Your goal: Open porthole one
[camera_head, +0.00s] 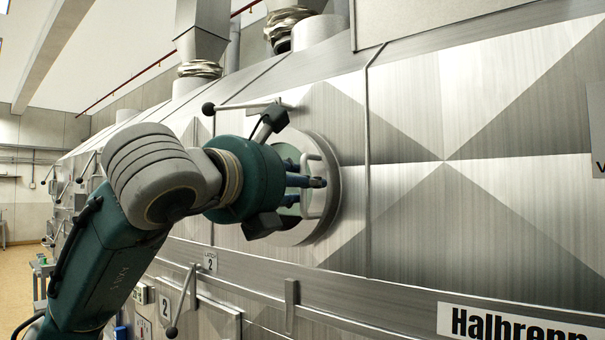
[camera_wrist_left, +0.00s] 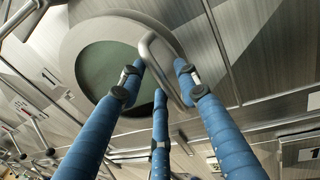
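The round porthole (camera_head: 333,170) is set in the slanted steel hood wall, with a pale rim and greenish glass; it looks closed. It also shows in the left wrist view (camera_wrist_left: 98,68). Its curved metal handle (camera_head: 308,190) stands out from the cover, and the wrist view shows the handle bar (camera_wrist_left: 160,58) too. My left gripper (camera_head: 305,183) is in front of the porthole at the handle. In the wrist view its three blue fingers (camera_wrist_left: 157,82) are spread, with the handle bar between them; contact is unclear. My right gripper is not in view.
A lever with a black knob (camera_head: 208,108) reaches out above the porthole, close to my left wrist. Another knobbed lever (camera_head: 181,305) hangs below by the number 2 panel. A vertical seam strip (camera_head: 367,170) stands right of the porthole.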

